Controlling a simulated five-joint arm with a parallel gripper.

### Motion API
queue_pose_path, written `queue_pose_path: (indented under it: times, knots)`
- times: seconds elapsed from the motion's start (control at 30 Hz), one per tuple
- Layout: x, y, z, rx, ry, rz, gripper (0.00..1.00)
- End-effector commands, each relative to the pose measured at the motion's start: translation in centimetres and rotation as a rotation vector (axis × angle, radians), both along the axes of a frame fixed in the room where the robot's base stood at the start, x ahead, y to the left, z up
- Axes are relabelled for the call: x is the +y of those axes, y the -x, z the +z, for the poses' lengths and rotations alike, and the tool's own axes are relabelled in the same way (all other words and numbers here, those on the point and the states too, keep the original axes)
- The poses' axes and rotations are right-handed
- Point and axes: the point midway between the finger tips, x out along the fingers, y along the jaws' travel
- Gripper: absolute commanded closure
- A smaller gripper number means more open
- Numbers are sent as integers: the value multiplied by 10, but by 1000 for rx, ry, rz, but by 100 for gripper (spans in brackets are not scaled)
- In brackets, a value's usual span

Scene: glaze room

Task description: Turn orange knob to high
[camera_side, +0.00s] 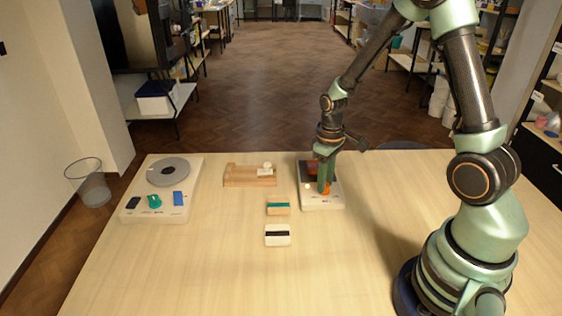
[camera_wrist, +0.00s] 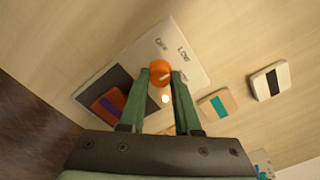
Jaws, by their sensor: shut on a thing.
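The orange knob (camera_wrist: 160,72) sits on a pale panel (camera_wrist: 190,50) with printed words that include "LOW" and what looks like "OFF". A pale pointer line shows on the knob; I cannot tell exactly which word it is set to. My gripper (camera_wrist: 160,84) is shut on the knob, one green finger on each side. In the side view my gripper (camera_side: 324,187) reaches down over the panel (camera_side: 318,204), and only a bit of the orange knob (camera_side: 326,191) shows. A "HIGH" label is not readable.
The panel also has a dark area with a purple and orange block (camera_wrist: 108,104) and a round white light (camera_wrist: 165,99). A tan block with a teal stripe (camera_side: 278,205) and a white block with a black stripe (camera_side: 278,235) lie nearby. A turntable panel (camera_side: 130,214) stands left.

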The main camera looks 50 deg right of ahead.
Motion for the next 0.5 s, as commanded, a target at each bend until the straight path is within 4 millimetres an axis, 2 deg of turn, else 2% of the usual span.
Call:
queue_pose_path:
  times: [0.5]
  knots:
    - [0,0,1,0,0,-490,100]
